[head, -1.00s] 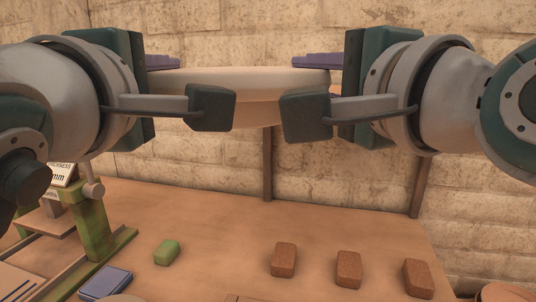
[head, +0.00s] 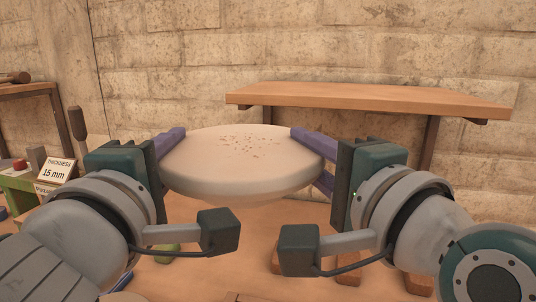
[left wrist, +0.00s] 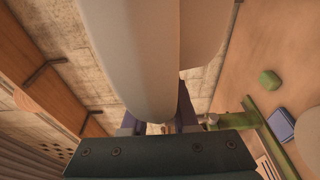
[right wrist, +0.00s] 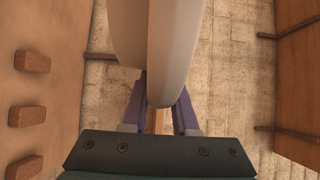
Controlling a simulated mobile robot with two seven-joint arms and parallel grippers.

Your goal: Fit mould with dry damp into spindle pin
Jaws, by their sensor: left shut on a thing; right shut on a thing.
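The mould, a pale round plaster disc (head: 240,170), is held between my two grippers, roughly level, with several small brown crumbs or specks on its top. A narrower part shows beneath its rim. My left gripper (head: 166,150) is shut on its left edge with purple fingers. My right gripper (head: 316,162) is shut on its right edge. Both wrist views show the disc edge-on between the fingers, in the left wrist view (left wrist: 150,60) and the right wrist view (right wrist: 172,50). I cannot make out the spindle pin in any view.
An empty wooden shelf (head: 370,98) is on the wall at the back right. A green block (left wrist: 269,79), a blue block (left wrist: 281,125) and several brown bricks (right wrist: 27,115) lie on the bench.

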